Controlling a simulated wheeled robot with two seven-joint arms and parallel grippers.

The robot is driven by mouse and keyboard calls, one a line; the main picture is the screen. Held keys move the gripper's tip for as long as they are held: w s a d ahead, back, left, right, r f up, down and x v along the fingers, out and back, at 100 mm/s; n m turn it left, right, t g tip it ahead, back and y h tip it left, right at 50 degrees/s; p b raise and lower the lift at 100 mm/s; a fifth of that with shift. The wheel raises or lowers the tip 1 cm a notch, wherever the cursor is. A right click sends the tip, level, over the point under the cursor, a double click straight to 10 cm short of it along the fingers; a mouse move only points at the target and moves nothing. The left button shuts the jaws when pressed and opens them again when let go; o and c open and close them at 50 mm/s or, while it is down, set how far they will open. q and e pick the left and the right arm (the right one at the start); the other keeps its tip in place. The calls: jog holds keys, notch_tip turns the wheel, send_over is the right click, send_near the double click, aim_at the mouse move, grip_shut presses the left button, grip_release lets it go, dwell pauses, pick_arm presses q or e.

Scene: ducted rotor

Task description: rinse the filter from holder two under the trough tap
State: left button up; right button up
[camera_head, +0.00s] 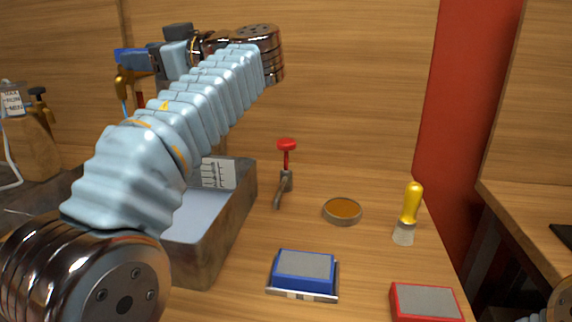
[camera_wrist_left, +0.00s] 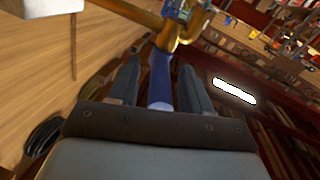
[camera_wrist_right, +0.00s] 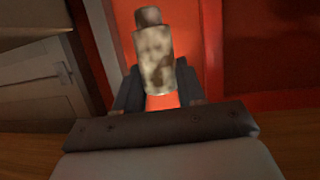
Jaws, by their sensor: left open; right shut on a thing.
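My left gripper (camera_head: 142,57) is open at the brass trough tap (camera_head: 124,84). In the left wrist view its fingers stand on either side of the tap's blue handle (camera_wrist_left: 160,82), not closed on it. The brass body (camera_wrist_left: 178,28) is just beyond the fingertips. My right gripper (camera_wrist_right: 159,90) is shut on a mottled, dirty-looking cylinder with a narrower top, which appears to be the filter (camera_wrist_right: 156,58). An orange-red part shows between its fingers. The right gripper is outside the head view. The grey trough (camera_head: 231,228) is partly hidden behind my left arm.
A red-knobbed lever (camera_head: 286,146), amber dish (camera_head: 342,210), yellow-handled brush (camera_head: 408,212), blue-framed pad (camera_head: 303,268) and red-framed pad (camera_head: 425,302) occupy the bench right of the trough. A labelled jug (camera_head: 32,135) stands far left. I cannot identify holder two.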

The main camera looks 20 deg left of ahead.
pick_arm(q)
grip_shut()
dwell(0.3)
jog(key=b, duration=0.1)
jog(key=t+b, duration=0.1)
jog(key=b, duration=0.1)
jog(key=shift+s+f+m, duration=0.2)
jog(key=shift+f+m, duration=0.15)
jog(key=shift+m, duration=0.05)
pick_arm(e)
notch_tip(320, 180, down, 3)
pick_arm(q)
jog(key=shift+r, duration=0.15)
pick_arm(e)
jog(key=shift+f, duration=0.2)
pick_arm(q)
jog(key=shift+r+t, duration=0.15)
jog(key=shift+t, duration=0.15)
pick_arm(e)
jog(key=shift+r, duration=0.1)
pick_arm(q)
grip_release()
